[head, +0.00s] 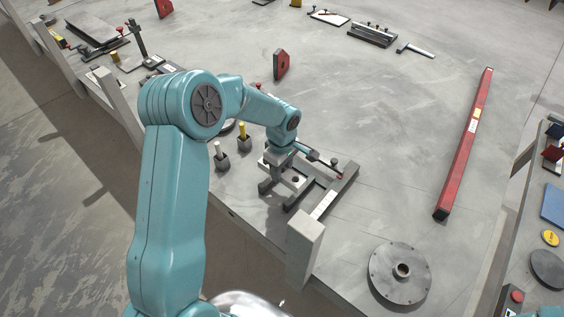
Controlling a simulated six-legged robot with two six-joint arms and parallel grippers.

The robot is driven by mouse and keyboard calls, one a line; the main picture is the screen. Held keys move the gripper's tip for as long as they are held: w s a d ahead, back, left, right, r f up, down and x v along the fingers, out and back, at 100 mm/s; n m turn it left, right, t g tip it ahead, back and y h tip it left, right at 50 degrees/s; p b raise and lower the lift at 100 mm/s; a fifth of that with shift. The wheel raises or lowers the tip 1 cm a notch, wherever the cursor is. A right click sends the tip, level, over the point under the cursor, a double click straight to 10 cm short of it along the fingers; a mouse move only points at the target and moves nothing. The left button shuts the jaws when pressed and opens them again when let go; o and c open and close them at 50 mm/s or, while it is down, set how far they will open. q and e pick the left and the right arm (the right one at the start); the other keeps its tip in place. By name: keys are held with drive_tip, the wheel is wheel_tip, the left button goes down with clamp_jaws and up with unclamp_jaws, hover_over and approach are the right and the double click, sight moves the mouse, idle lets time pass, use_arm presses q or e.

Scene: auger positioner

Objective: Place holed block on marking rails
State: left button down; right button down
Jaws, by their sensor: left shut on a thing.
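My teal left arm reaches over the work table, and its left gripper (280,158) points down at the table's near edge. It is shut on the holed block (289,183), a small light grey block with a dark spot on top. The fingertips are small and partly hidden by the wrist. The marking rails (342,187) are dark grey bars with a white strip, just right of and below the block. The block overlaps the left end of the rails in the picture; I cannot tell whether it touches them. My right gripper is not in view.
Two small dark holders, one with a yellow-topped pin (242,138), stand left of the gripper. A red angled block (281,65) stands behind. A grey flanged disc (399,274) and a long red bar (465,145) lie to the right. The table middle is clear.

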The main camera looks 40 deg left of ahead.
use_arm(q)
wheel_tip(320, 180, down, 6)
drive_tip(key=b, duration=0.2)
drive_tip(key=shift+w+r+b, duration=0.1)
drive_tip(key=shift+b, duration=0.2)
drive_tip(key=shift+w+a+f, duration=0.1)
drive_tip(key=shift+f, duration=0.2)
drive_tip(key=shift+r, duration=0.15)
drive_tip(key=c, duration=0.6)
unclamp_jaws()
drive_tip(key=shift+f, duration=0.2)
drive_tip(key=shift+s, duration=0.2)
drive_tip(key=shift+r, duration=0.1)
